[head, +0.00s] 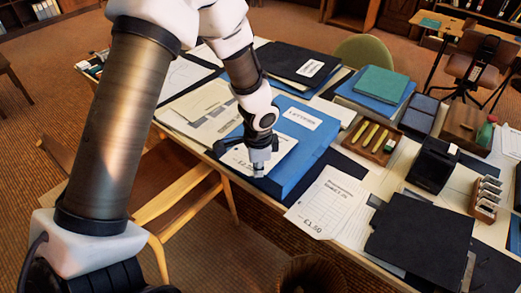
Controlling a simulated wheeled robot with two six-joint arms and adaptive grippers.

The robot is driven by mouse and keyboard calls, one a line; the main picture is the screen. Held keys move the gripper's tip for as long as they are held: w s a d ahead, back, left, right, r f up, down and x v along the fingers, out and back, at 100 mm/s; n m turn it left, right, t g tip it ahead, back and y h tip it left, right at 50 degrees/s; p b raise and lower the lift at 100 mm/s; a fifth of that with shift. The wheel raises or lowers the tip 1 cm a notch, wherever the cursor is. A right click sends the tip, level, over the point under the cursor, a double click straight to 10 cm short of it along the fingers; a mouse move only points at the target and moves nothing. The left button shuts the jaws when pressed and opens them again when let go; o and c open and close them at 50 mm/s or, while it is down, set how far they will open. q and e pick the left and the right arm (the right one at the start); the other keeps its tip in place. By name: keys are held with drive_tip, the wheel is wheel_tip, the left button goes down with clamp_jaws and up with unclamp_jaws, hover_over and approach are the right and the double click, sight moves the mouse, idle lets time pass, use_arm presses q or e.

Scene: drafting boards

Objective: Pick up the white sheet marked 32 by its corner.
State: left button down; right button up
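My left gripper (259,170) points down at the table's near edge, beside the front left corner of a thick blue folder (300,158) with a white label. Its fingers are too small to show whether they are open or shut. A white sheet (242,161) with large print lies partly behind the gripper; its number is not clearly readable. Another white sheet (327,203), with a printed grid and a mark like £1.50, overhangs the near edge to the right. I cannot make out a 32 on any sheet. My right gripper is not in view.
The table is crowded. A pencil tray (371,138), a black box (432,164), a black folder (420,238) and a green book (381,82) lie to the right. A wooden chair (178,200) stands at the near left, and a basket (312,274) below the near edge.

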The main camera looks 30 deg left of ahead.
use_arm(q)
drive_tip(key=shift+r+p, duration=2.6)
drive_tip(key=shift+r, duration=0.35)
drive_tip(key=shift+s+f, duration=0.1)
